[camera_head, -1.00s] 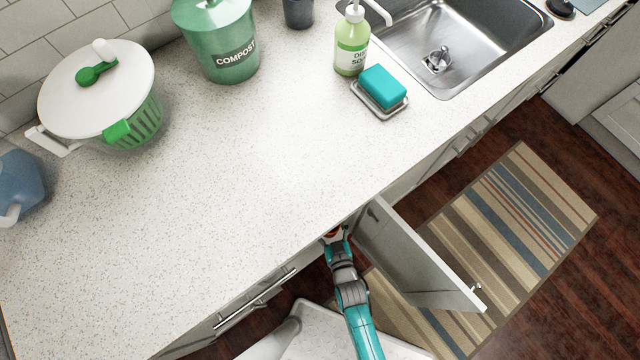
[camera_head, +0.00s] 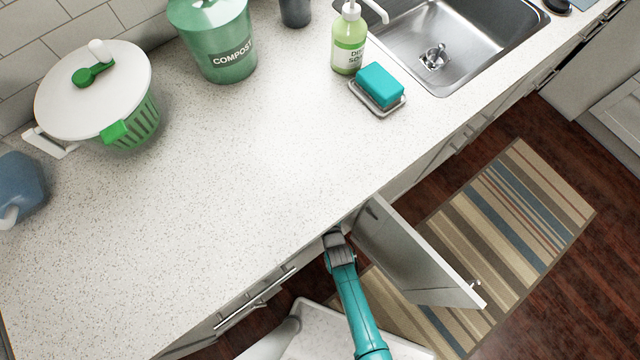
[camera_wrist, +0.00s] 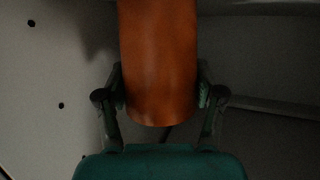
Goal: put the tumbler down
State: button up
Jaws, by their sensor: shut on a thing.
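The tumbler (camera_wrist: 158,60) is an orange-brown cylinder in the wrist view, running off the top edge of the picture. My gripper (camera_wrist: 162,92) is shut on it, with one finger on each side. The tumbler is inside a dim cabinet with pale walls. Its lower rounded end shows between the fingers; I cannot tell whether it touches a surface. In the head view my arm reaches under the counter edge beside an open cabinet door (camera_head: 415,255). The gripper and tumbler are hidden there.
The speckled counter (camera_head: 240,170) lies above my arm. It holds a salad spinner (camera_head: 95,90), a compost bin (camera_head: 215,40), a soap bottle (camera_head: 349,42) and a teal sponge (camera_head: 380,84). A light ledge (camera_wrist: 265,105) shows at right inside the cabinet. A striped rug (camera_head: 520,220) lies on the floor.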

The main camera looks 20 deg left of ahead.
jog(key=shift+f, duration=0.15)
jog(key=o, duration=1.2)
jog(key=shift+s+d, duration=0.1)
jog(key=v, duration=1.1)
jog(key=shift+s+d+r, duration=0.15)
jog(key=shift+s+r, duration=0.1)
jog(key=shift+s, duration=0.05)
